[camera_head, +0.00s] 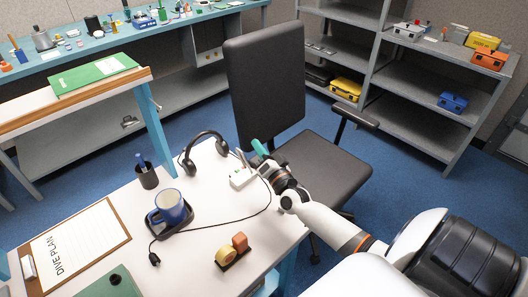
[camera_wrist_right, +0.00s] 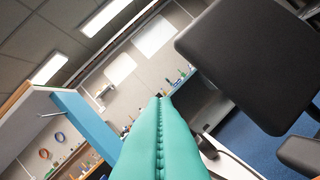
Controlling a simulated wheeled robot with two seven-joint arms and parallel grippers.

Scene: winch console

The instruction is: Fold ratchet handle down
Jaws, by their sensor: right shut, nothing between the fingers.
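My right gripper (camera_head: 257,145) has teal fingers and reaches in from the right, over the right edge of the white desk. Its fingers are pressed together with nothing between them; they also fill the lower middle of the right wrist view (camera_wrist_right: 160,100). Close by the gripper on the desk is a small white block (camera_head: 242,178) with a thin pale upright piece behind it. I cannot tell whether this is part of a ratchet. No ratchet handle can be made out for certain in either view. My left gripper is out of view.
The white desk (camera_head: 205,220) holds a black headset (camera_head: 188,165), a blue mug (camera_head: 170,205), a pen cup (camera_head: 147,177), a clipboard (camera_head: 75,245) and a yellow-orange item (camera_head: 231,250). A black chair (camera_head: 265,85) stands close behind the gripper. Grey shelves (camera_head: 340,60) stand beyond open blue floor.

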